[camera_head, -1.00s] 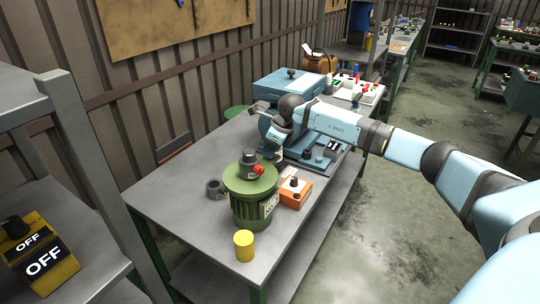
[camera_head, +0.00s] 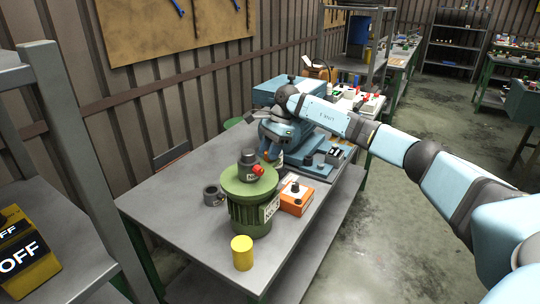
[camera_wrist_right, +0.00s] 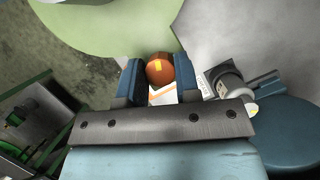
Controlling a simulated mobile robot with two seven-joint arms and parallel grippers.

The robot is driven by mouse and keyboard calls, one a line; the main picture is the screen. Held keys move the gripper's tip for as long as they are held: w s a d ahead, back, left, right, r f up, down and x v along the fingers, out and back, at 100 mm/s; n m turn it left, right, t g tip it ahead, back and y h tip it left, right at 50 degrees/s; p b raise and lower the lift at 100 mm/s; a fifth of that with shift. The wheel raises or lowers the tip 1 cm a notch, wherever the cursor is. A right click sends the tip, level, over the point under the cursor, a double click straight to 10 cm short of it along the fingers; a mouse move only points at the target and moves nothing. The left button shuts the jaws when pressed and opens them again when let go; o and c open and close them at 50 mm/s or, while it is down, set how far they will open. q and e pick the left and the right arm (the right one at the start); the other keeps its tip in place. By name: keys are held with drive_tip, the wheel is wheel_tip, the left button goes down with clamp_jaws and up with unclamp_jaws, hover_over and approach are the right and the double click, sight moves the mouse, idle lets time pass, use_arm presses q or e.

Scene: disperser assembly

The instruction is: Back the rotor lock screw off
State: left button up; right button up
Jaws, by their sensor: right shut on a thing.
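My right gripper (camera_wrist_right: 160,78) is shut on an orange-brown round head with a yellow mark, which looks like the rotor lock screw (camera_wrist_right: 158,67). The screw's shaft and seat are hidden. In the head view my right gripper (camera_head: 271,155) points down behind the green motor (camera_head: 250,207), beside a blue stand (camera_head: 318,172); its fingertips are partly hidden there. A red knob (camera_head: 258,170) sits on the motor's grey cap, apart from the gripper. My left gripper is not in view.
An orange box with a black knob (camera_head: 295,198), a yellow cylinder (camera_head: 242,253) and a grey ring (camera_head: 213,194) stand around the motor on the grey table (camera_head: 170,215). A blue box (camera_head: 268,93) is behind. The table's left part is clear.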

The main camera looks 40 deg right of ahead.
drive_tip(key=shift+n+g+b, duration=0.3)
drive_tip(key=shift+n+b, duration=0.1)
drive_tip(key=shift+n, duration=0.8)
drive_tip(key=o, duration=0.9)
drive_tip(key=shift+r, duration=0.1)
drive_tip(key=shift+w+b+v, duration=0.15)
drive_tip(key=shift+b+v, duration=0.05)
drive_tip(key=shift+v, duration=3.2)
drive_tip(key=shift+w+b+v, duration=0.1)
drive_tip(key=shift+b+v, duration=0.05)
drive_tip(key=shift+v, duration=3.25)
